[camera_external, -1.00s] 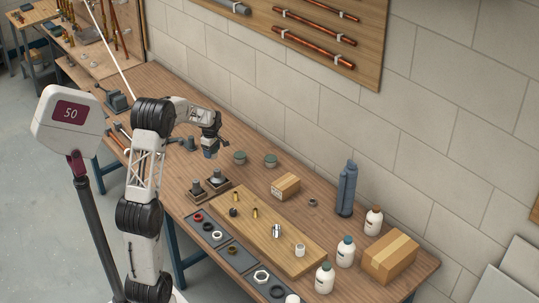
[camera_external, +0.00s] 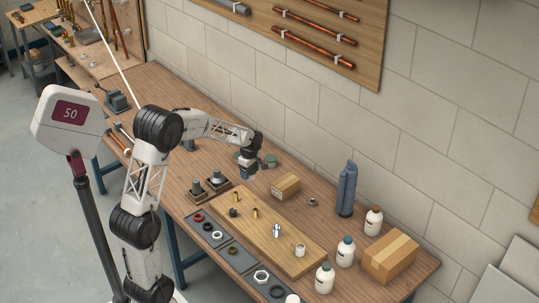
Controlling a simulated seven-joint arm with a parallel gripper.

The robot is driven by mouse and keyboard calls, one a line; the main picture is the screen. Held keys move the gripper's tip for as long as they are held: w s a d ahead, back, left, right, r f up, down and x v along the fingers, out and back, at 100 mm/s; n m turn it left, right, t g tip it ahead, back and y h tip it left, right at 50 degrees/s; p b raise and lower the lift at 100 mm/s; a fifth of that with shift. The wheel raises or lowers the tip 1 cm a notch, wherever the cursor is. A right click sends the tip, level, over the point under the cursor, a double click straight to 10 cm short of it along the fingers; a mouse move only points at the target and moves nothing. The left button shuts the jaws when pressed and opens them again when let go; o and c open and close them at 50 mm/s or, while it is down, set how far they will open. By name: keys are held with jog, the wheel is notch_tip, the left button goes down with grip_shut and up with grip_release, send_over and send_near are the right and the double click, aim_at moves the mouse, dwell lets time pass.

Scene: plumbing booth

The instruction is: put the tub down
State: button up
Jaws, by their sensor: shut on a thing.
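My gripper (camera_external: 250,167) is over the middle of the workbench, pointing down. It is shut on a small blue-grey tub (camera_external: 249,175), of which only the lower part shows below the fingers. I cannot tell whether the tub touches the bench or hangs just above it.
A small cardboard box (camera_external: 286,187) stands to the right. Two dark fittings on blocks (camera_external: 206,186) and a wooden board (camera_external: 262,228) with small parts lie in front. White bottles (camera_external: 346,252) and a larger box (camera_external: 390,257) are farther right. Bench left of my gripper looks clear.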

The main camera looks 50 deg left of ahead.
jog(key=s+d, duration=0.1)
jog(key=d, duration=1)
jog(key=shift+s+r+m, duration=0.25)
jog(key=shift+s+m, duration=0.05)
jog(key=shift+m, duration=0.1)
send_over(286, 181)
jog(key=shift+s+d+f, duration=0.1)
jog(key=shift+f, duration=0.65)
jog(key=shift+f, duration=1.75)
jog(key=shift+f, duration=0.15)
